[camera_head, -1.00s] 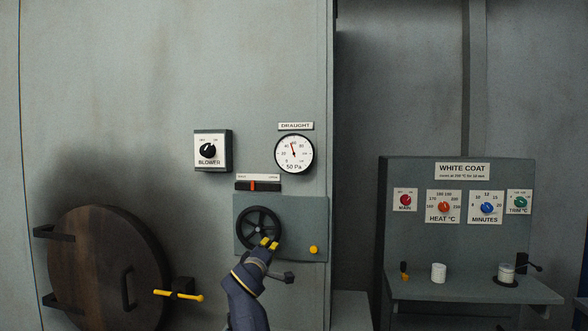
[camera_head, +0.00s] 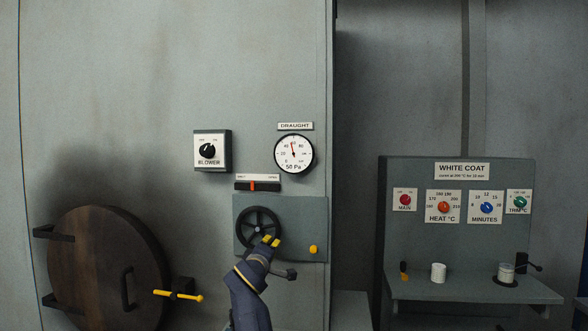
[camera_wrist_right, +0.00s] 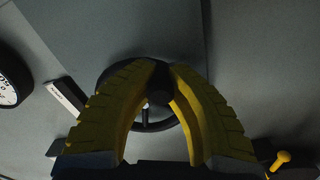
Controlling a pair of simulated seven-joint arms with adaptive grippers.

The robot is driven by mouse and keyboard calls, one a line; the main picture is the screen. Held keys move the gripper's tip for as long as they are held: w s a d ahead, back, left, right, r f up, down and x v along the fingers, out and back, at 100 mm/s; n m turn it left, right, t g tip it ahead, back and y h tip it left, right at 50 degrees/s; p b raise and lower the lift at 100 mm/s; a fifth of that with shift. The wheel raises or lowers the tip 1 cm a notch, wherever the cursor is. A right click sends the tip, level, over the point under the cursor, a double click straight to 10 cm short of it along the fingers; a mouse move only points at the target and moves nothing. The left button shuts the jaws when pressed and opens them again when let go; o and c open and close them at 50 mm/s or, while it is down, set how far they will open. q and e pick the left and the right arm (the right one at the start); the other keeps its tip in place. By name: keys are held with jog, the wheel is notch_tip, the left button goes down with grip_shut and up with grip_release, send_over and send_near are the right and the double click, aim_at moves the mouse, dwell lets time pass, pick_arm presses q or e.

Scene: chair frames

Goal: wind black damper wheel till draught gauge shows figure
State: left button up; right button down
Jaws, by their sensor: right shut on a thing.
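The black damper wheel (camera_head: 243,222) is mounted on a grey plate, and its spokes show. My right gripper (camera_head: 271,241) comes up from below at the wheel's lower right rim. In the right wrist view its yellow fingers (camera_wrist_right: 160,80) are closed around a dark grip (camera_wrist_right: 158,92) on the wheel, which partly hides behind them. The round white draught gauge (camera_head: 293,154) is above right of the wheel, marked 50 Pa. My left gripper is not in view.
A slot indicator with an orange marker (camera_head: 252,185) sits above the wheel. A yellow knob (camera_head: 313,249) is at the plate's lower right. The blower switch (camera_head: 208,151) is upper left. A white coat panel (camera_head: 460,190) stands at right.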

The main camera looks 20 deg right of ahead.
aim_at(275, 234)
jog(key=r, duration=0.3)
jog(key=shift+s+d, duration=0.1)
jog(key=shift+s, duration=0.15)
jog(key=shift+f, duration=0.2)
jog(key=shift+a+f, duration=0.2)
jog(key=w+a+f, duration=0.3)
jog(key=a+f, duration=0.1)
jog(key=shift+w+a+f, duration=0.15)
jog(key=shift+a+f, duration=0.1)
jog(key=shift+a, duration=0.1)
jog(key=c, duration=1.5)
grip_release()
jog(key=shift+d, duration=0.2)
jog(key=shift+o, duration=0.7)
jog(key=shift+d+f, duration=0.1)
jog(key=shift+d, duration=0.05)
jog(key=shift+s, duration=0.2)
